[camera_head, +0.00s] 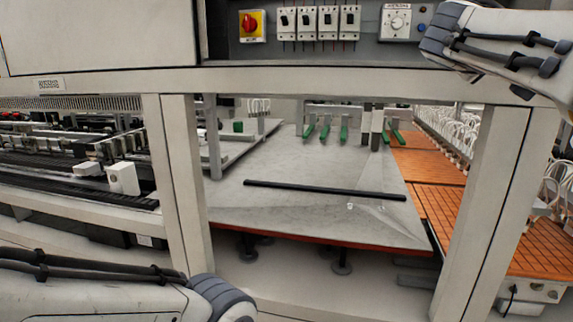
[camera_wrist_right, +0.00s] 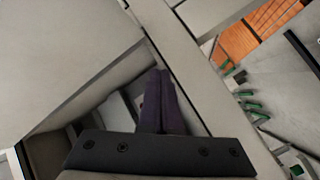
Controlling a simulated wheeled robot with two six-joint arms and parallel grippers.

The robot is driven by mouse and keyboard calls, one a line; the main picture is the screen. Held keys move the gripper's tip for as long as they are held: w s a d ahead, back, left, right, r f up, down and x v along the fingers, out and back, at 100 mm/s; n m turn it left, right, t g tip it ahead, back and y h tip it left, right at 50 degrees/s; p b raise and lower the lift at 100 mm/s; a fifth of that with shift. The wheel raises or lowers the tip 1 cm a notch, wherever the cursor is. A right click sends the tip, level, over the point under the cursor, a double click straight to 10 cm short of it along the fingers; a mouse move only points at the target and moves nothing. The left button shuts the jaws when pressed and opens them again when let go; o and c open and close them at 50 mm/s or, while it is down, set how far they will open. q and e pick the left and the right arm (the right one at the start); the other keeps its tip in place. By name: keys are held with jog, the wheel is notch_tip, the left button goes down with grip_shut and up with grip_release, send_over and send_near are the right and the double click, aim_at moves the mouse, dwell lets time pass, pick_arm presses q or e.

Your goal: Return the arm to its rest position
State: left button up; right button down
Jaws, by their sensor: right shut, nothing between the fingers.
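My right gripper (camera_wrist_right: 160,82) shows in the right wrist view with its two dark fingers together and nothing between them. Its fingertips point up in that picture, in front of the pale frame and an open cabinet-like recess. In the head view my right arm enters at the top right, in front of the frame's upper beam, and its gripper is out of the picture. My left arm lies across the bottom left corner of the head view. My left gripper is not in view.
A pale frame with a crossbeam (camera_head: 300,79) and two posts stands close ahead. A switch panel (camera_head: 330,22) is above it. Behind are a grey layup table (camera_head: 290,165) with a black bar (camera_head: 325,190), green clamps (camera_head: 325,133) and an orange slatted surface (camera_head: 440,200).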

jog(key=s+a+f+n+g+y+b, duration=0.1)
jog(key=a+f+n+y, duration=0.15)
jog(key=a+f, duration=0.6)
jog(key=s+a+f+n+g+y+b, duration=0.1)
jog(key=a+f+y, duration=0.35)
jog(key=f, duration=0.65)
jog(key=s+a+f+n+g+y+b, duration=0.1)
jog(key=s+a+f+n+y, duration=0.1)
jog(key=a+f, duration=0.65)
jog(key=s+a+f+n+g+y+b, duration=0.1)
jog(key=s+a+f, duration=0.4)
jog(key=s+f, duration=0.7)
jog(key=s+a+f+n+g+y+b, duration=0.1)
jog(key=s+a+f+g+y, duration=0.3)
jog(key=s+f, duration=0.8)
jog(key=shift+s+a+f+g+b, duration=0.15)
jog(key=shift+s+a+g+b, duration=0.25)
jog(key=shift+a+g+b, duration=0.7)
jog(key=shift+d, duration=0.15)
